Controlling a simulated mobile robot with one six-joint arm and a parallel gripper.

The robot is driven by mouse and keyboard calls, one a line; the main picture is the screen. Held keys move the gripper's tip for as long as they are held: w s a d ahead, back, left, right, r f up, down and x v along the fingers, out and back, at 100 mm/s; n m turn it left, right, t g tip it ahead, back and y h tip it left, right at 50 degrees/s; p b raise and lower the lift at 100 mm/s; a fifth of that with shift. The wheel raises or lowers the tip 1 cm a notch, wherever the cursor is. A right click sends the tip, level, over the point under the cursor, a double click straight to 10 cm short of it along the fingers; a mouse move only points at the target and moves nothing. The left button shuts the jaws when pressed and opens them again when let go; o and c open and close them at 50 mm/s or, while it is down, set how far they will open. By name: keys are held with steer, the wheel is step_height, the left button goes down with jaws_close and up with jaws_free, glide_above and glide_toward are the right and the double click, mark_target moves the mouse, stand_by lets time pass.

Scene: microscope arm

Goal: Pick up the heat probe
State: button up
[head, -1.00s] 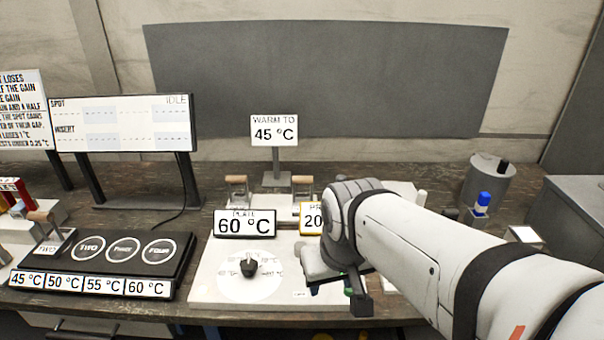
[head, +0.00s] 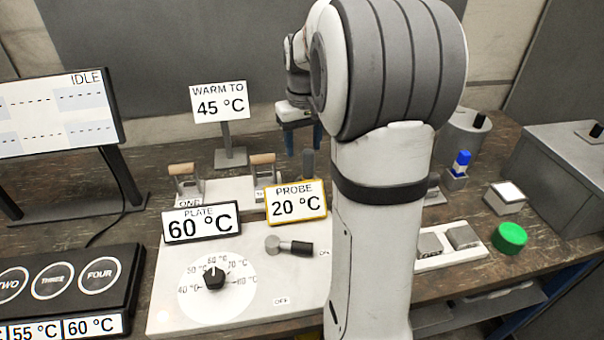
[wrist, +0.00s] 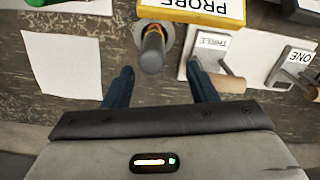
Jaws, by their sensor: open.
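The heat probe (wrist: 152,50) is a dark grey handle with an orange band. In the wrist view it stands in a pale round holder (wrist: 155,27) beside the yellow-framed PROBE sign (wrist: 200,10). In the head view the grey top of the probe (head: 307,162) shows behind the PROBE sign (head: 296,202), which reads 20 °C. My gripper (head: 303,139) is open and empty, its blue fingers just above the probe in the head view. In the wrist view the probe lies ahead of and between the two fingertips of my gripper (wrist: 161,80), apart from both.
Wooden-handled blocks (head: 262,170) stand left of the probe. The plate unit (head: 170,290) carries a dial (head: 214,277), a switch lever (head: 290,246) and the PLATE 60 °C sign (head: 201,222). A green button (head: 509,237) is at right. My arm hides part of the bench.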

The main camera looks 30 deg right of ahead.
mark_target(308, 163)
steer(key=f, duration=0.6)
steer(key=shift+s+d, duration=0.35)
steer(key=shift+s, duration=0.05)
steer(key=shift+c, duration=0.3)
steer(key=c, duration=1)
steer(key=shift+r, duration=0.1)
